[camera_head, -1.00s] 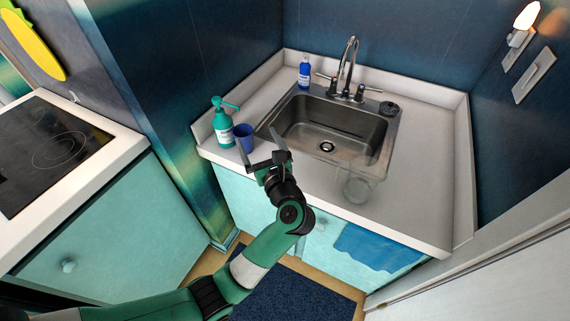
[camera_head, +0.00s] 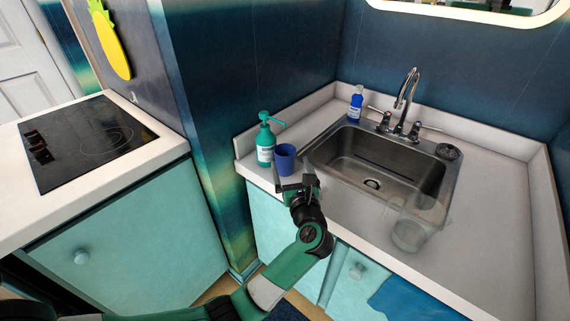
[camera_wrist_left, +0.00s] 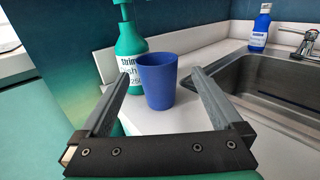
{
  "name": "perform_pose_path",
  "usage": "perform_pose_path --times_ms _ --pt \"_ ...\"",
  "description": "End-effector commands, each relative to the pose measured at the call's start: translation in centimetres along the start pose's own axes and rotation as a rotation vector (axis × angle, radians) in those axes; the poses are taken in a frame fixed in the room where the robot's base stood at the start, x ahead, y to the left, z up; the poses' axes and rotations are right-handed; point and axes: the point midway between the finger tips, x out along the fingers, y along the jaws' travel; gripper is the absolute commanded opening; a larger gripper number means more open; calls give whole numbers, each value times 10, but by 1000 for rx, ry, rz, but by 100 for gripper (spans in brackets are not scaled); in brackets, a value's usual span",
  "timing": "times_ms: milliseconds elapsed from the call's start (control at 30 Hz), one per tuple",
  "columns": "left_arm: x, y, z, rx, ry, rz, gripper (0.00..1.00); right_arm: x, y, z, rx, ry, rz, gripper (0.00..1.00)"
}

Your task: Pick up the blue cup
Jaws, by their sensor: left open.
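The blue cup (camera_head: 285,159) stands upright on the counter, left of the sink and beside a green soap pump bottle. My left gripper (camera_head: 292,172) is open and empty, just in front of the cup. In the left wrist view my left gripper (camera_wrist_left: 160,78) has its fingers spread wide, pointing toward the cup. Whether the fingertips reach beside the cup is hard to tell. My right gripper is not in view.
The green soap bottle (camera_head: 265,143) stands close left of the cup. The sink (camera_head: 395,168) is to the right, with a blue bottle (camera_head: 356,103) behind it. A clear glass (camera_head: 408,235) stands on the front counter. A stove (camera_head: 85,140) is at left.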

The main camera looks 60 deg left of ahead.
Motion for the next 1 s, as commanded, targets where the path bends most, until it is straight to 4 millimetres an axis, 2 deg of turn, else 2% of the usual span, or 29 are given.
perform_pose_path --times_ms 333,600,1000 --pt "48 5 -4 0 0 3 100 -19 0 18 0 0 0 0" --pt "51 4 -1 0 0 0 98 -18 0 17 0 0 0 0" --pt "51 4 -1 0 0 0 26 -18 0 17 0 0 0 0"
